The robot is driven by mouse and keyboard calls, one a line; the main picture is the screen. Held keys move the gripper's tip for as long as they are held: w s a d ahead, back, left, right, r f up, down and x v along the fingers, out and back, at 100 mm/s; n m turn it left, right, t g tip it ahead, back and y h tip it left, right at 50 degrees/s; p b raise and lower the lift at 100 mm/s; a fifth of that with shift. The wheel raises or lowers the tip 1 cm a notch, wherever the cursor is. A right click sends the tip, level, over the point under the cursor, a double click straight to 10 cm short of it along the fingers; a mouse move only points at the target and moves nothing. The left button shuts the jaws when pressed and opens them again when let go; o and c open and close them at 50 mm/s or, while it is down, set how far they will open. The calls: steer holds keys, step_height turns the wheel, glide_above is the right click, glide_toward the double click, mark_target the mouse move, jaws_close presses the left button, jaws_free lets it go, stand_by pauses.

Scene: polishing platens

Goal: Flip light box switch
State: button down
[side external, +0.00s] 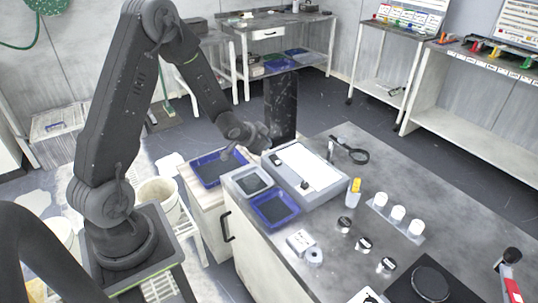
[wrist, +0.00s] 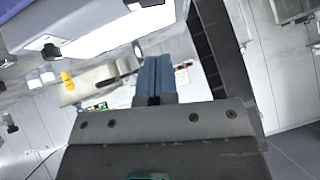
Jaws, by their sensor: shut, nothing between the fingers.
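The light box (side external: 318,164) is a pale grey case with a bright white panel, on the grey worktop near its left edge.
Blue trays (side external: 275,208) and a grey tray (side external: 248,181) lie left of the light box. A magnifier (side external: 355,154) stands behind it. A yellow item (side external: 355,185), white cylinders (side external: 397,213) and small jars stand to the right. A dark column (side external: 281,105) rises behind.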

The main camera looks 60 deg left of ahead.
mark_target(274, 156)
steer(key=x, duration=0.3)
steer(key=shift+w+f, duration=0.25)
steer(key=f, duration=0.2)
steer(key=shift+a+f, duration=0.4)
steer(key=shift+f, duration=0.6)
